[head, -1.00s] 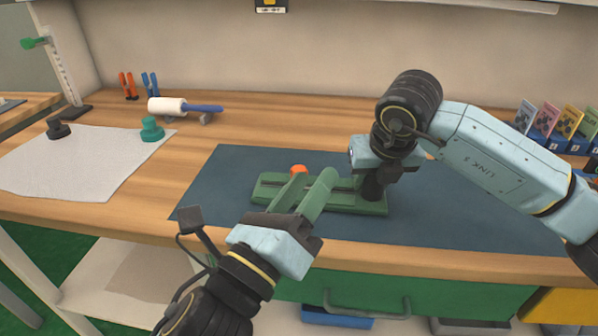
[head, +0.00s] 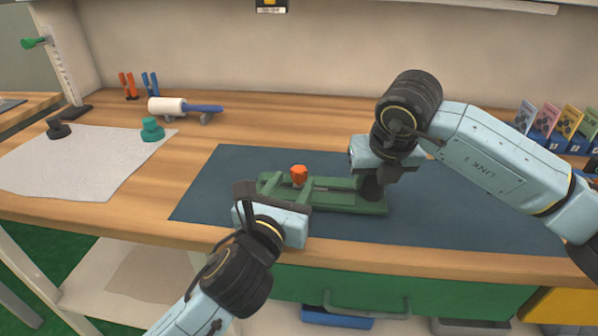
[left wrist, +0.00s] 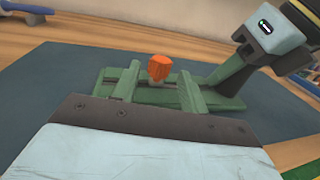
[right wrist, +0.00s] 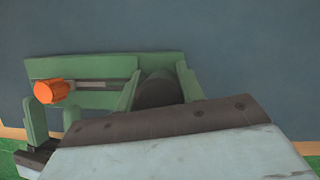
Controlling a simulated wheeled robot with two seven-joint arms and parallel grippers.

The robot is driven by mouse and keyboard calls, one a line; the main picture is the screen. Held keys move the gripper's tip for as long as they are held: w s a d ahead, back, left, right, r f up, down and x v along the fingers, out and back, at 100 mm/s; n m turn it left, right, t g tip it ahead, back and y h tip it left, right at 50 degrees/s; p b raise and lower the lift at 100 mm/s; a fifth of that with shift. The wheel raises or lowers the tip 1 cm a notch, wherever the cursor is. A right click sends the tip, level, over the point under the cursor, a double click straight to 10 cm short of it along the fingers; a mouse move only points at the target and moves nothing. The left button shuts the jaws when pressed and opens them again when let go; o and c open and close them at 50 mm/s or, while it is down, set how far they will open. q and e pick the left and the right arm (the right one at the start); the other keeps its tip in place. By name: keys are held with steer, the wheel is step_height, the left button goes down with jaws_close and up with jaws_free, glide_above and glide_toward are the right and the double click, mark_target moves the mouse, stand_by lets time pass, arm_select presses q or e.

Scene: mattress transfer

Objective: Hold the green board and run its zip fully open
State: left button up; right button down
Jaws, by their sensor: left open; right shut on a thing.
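The green board (head: 345,203) lies flat on the blue mat, with a narrow slot-like zip line along it. An orange zip pull (head: 298,175) stands near its left end; it also shows in the left wrist view (left wrist: 160,68) and right wrist view (right wrist: 52,92). My left gripper (head: 284,188) is open, its green fingers on either side of the pull, with gaps visible in the left wrist view. My right gripper (right wrist: 160,82) is shut on a dark round post (right wrist: 158,90) at the board's right end. The fingers hide part of the board.
The blue mat (head: 460,200) has free room right of the board. A white cloth (head: 90,165) with black and teal knobs lies at left. A white roller (head: 168,106) and orange and blue clips stand behind. Upright cards (head: 548,118) stand at back right.

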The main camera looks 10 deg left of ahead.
mark_target(296, 177)
arm_select(q)
steer(key=shift+w+d, duration=0.2)
steer(key=shift+w, duration=0.9)
steer(key=shift+w+d, duration=0.2)
steer(key=shift+w, duration=0.9)
jaws_close()
